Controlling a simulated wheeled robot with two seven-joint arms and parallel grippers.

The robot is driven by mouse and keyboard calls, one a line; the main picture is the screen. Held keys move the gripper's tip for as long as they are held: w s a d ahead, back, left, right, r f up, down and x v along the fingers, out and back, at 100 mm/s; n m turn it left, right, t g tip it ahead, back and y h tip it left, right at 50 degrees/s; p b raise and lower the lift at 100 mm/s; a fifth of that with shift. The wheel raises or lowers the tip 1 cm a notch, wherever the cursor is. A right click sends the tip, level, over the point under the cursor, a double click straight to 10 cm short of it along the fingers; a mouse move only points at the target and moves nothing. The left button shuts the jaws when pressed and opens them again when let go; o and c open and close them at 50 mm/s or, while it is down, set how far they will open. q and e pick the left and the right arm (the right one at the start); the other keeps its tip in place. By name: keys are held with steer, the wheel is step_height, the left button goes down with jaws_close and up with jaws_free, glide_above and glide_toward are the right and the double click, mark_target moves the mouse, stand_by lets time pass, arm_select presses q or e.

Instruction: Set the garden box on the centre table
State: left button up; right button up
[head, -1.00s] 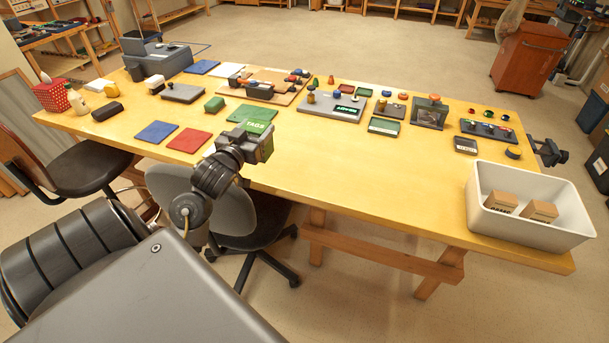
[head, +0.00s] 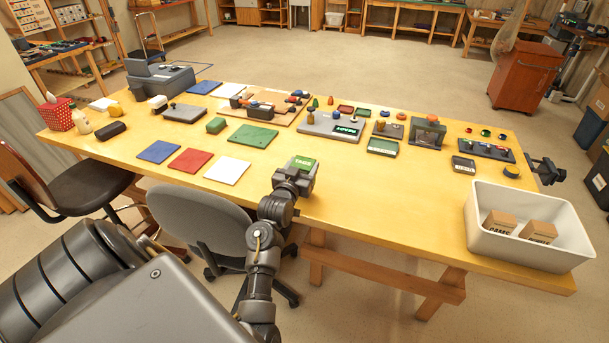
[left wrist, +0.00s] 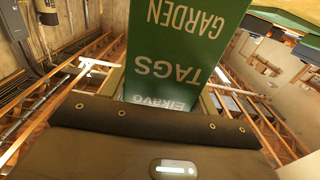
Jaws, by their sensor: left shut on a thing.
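The garden box (head: 304,163) is green with white lettering. In the left wrist view the box (left wrist: 178,50) fills the upper middle, and its label reads GARDEN TAGS. My left gripper (head: 298,176) is shut on it and holds it over the near edge of the long yellow table (head: 370,190), which I take to be the centre table. I cannot tell the exact gap between box and tabletop. The left fingers (left wrist: 162,97) are mostly hidden by the box. My right gripper is not in view.
A white bin (head: 520,243) with two cartons stands at the table's right end. Blue, red and white mats (head: 190,160) lie to the left; a green mat (head: 253,136) lies behind them. Devices line the far side. A grey chair (head: 200,215) stands at the near edge. The middle-right tabletop is bare.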

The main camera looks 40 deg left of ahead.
arm_select(q)
steer(key=shift+w+d+f, duration=0.15)
steer(key=shift+w+f, duration=0.05)
steer(key=shift+f, duration=0.1)
step_height(320, 180, down, 2)
steer(key=shift+f+p, duration=0.15)
steer(key=shift+p, duration=0.35)
steer(key=shift+f, duration=0.4)
steer(key=shift+f, duration=0.1)
steer(key=o, duration=1.1)
steer(key=shift+o, duration=0.2)
